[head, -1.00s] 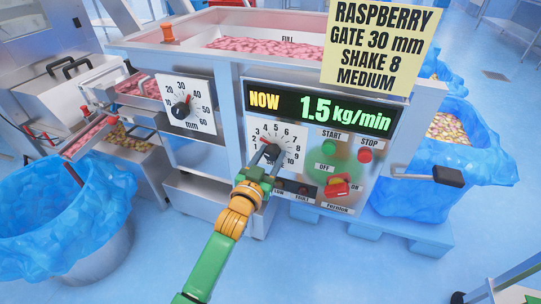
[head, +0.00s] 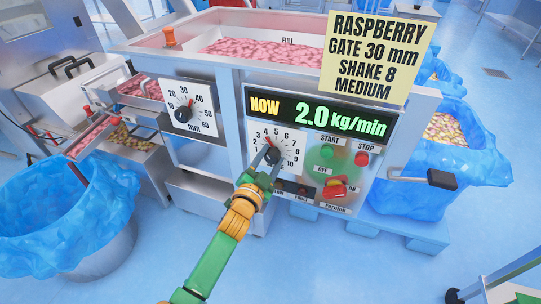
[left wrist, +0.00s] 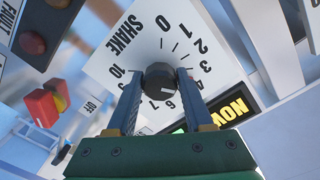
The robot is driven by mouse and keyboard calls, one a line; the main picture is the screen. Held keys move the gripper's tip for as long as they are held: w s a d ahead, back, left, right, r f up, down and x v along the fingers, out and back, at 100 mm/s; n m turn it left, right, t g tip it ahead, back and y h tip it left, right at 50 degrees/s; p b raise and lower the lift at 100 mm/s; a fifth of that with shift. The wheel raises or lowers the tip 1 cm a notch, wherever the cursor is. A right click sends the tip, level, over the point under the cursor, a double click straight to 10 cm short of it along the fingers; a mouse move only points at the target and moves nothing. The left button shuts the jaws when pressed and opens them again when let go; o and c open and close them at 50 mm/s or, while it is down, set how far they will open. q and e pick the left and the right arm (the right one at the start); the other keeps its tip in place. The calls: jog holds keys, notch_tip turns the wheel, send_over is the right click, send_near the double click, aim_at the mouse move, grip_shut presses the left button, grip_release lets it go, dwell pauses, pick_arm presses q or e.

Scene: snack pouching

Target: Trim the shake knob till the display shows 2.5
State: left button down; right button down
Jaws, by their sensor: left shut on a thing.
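The black shake knob (head: 271,155) sits on a white dial plate numbered up to 10, on the machine's front. It also shows in the left wrist view (left wrist: 160,82), between my fingers. My left gripper (head: 268,164) is shut on the knob, one finger on each side. The gripper hides the lower part of the dial in the head view. The display (head: 318,118) above the dial reads NOW 2.0 kg/min in yellow and green. My right gripper is not in view.
A second knob (head: 183,114) with a mm scale is at the left. Start button (head: 326,152), stop button (head: 362,158) and a red switch (head: 334,188) lie right of the shake dial. A yellow card (head: 378,55) reads raspberry, gate 30 mm, shake 8, medium.

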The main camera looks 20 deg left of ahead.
pick_arm(q)
jog(key=shift+m, duration=1.1)
jog(key=shift+c, duration=1.4)
grip_release()
jog(key=shift+s, duration=0.1)
jog(key=s+p, duration=0.1)
jog(key=s, duration=0.6)
jog(key=shift+a, duration=0.2)
